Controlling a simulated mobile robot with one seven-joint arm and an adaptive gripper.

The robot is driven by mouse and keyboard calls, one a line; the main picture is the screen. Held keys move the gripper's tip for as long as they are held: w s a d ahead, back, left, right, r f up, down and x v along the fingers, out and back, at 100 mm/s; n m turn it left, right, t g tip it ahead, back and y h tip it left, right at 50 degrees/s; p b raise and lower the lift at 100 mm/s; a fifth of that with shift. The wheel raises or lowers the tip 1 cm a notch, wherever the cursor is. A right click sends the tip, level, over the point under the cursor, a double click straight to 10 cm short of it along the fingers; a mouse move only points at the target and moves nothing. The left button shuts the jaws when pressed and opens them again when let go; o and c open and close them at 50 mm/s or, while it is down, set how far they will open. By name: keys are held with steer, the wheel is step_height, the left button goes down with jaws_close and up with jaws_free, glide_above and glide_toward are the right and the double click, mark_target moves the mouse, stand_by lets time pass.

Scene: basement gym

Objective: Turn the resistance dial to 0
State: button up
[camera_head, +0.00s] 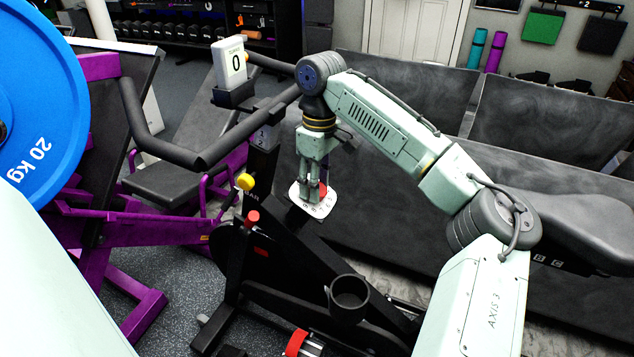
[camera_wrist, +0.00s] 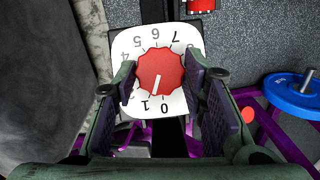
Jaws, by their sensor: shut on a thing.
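The resistance dial is a red scalloped knob (camera_wrist: 160,68) on a white number plate (camera_wrist: 124,46), mounted on the exercise bike. In the wrist view its white pointer line aims down and slightly left, between the 0 and the 1 printed at the plate's lower edge. My gripper (camera_wrist: 161,80) has one finger on each side of the knob and is shut on it. In the head view my gripper (camera_head: 314,180) reaches down from above onto the plate (camera_head: 306,204), hiding much of the knob (camera_head: 323,188).
The handlebar (camera_head: 170,150) and a yellow knob (camera_head: 245,182) lie to the left. A cup holder (camera_head: 348,299) sits below the dial. A grey sofa (camera_head: 400,215) stands behind my arm.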

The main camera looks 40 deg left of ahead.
steer(key=shift+s+r+n+t+p, duration=0.2)
steer(key=shift+n+t+p, duration=0.2)
steer(key=shift+n+p, duration=0.5)
steer(key=shift+f+n+t+y+p, duration=0.2)
steer(key=shift+n+t+y+p, duration=0.25)
steer(key=shift+n, duration=0.75)
steer(key=o, duration=1.2)
steer(key=shift+c, duration=0.2)
step_height(320, 180, up, 12)
steer(key=s, duration=0.1)
steer(key=shift+s+d, duration=0.15)
steer(key=shift+d, duration=0.2)
